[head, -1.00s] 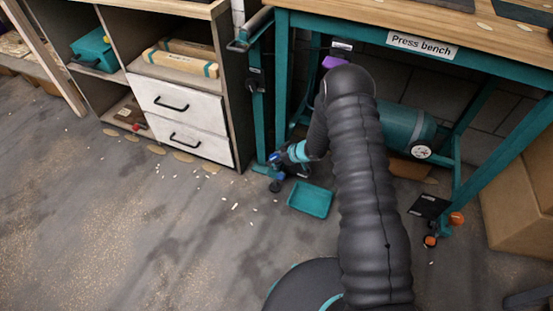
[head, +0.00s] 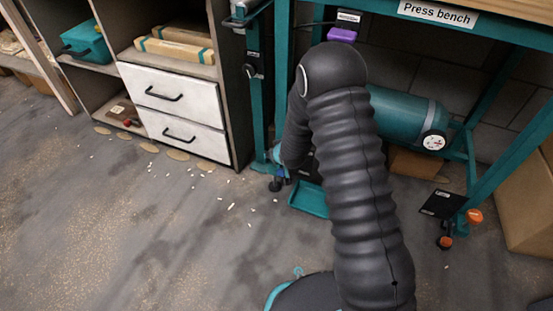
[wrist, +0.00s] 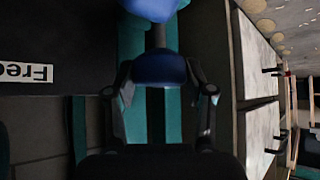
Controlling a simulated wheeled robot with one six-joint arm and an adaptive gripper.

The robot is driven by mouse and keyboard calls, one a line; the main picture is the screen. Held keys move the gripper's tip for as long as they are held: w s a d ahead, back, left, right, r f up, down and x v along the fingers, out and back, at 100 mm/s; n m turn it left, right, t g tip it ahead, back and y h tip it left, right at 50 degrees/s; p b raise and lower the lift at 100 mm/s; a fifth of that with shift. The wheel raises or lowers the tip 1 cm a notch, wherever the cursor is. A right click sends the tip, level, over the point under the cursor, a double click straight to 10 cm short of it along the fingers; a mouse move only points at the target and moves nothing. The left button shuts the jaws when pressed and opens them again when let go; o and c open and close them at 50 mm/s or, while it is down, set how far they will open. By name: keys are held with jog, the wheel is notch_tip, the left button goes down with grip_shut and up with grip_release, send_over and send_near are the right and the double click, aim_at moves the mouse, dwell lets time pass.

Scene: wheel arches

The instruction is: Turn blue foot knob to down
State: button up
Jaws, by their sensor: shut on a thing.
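The blue foot knob (wrist: 159,69) sits between the fingertips of my gripper (wrist: 160,78) in the wrist view. The fingers press on it from both sides, and a dark stem joins it to a blue part (wrist: 152,8) at the top edge. In the head view a small patch of the blue knob (head: 281,172) shows at the foot of the press bench's (head: 255,95) left leg. My forearm hides most of my gripper there. The knob's pointer or marking cannot be made out.
A teal tray (head: 308,201) lies on the floor beside the left leg. A black card (head: 440,204) and an orange knob (head: 474,216) are at the right leg. A teal tank (head: 405,120) is under the bench, and a drawer cabinet (head: 165,95) stands left.

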jog(key=shift+a+m+h+b, duration=0.2)
jog(key=shift+m+h+b, duration=0.4)
jog(key=shift+m+h, duration=0.3)
jog(key=shift+m, duration=0.4)
jog(key=o, duration=0.9)
jog(key=shift+s, duration=0.1)
jog(key=shift+c, duration=0.2)
jog(key=shift+d+t, duration=0.15)
jog(key=shift+t, duration=0.15)
jog(key=v, duration=1.2)
